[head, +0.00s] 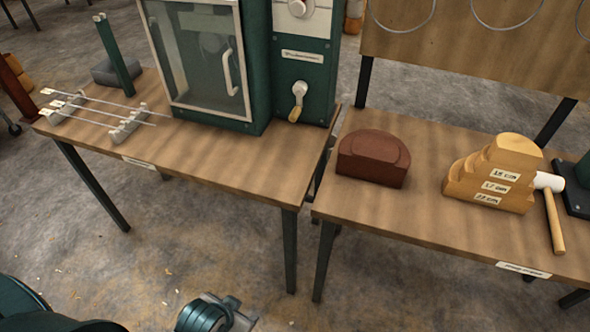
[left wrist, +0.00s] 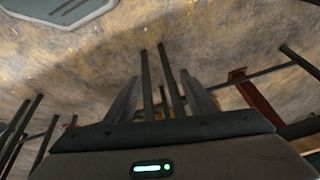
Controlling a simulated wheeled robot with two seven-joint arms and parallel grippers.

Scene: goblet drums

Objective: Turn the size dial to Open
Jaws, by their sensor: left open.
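A dark green machine with a glass door stands on the left table. Its narrow right panel carries a round knob on a white plate (head: 297,9), cut by the top edge of the head view. Lower on that panel is a pale lever-like knob (head: 298,101) below a small label too blurred to read. I cannot tell which one is the size dial or where it points. My left gripper (head: 232,312) is low at the bottom of the head view, in front of the table and far from the panel. In the left wrist view its fingers (left wrist: 160,77) are apart and empty, over the floor. My right gripper is out of view.
The left table (head: 200,165) also holds thin rods on grey stands (head: 128,124) and a green post (head: 114,55). The right table (head: 420,215) holds a brown block (head: 373,158), stepped wooden blocks (head: 495,175) and a mallet (head: 553,210). The floor in front is open.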

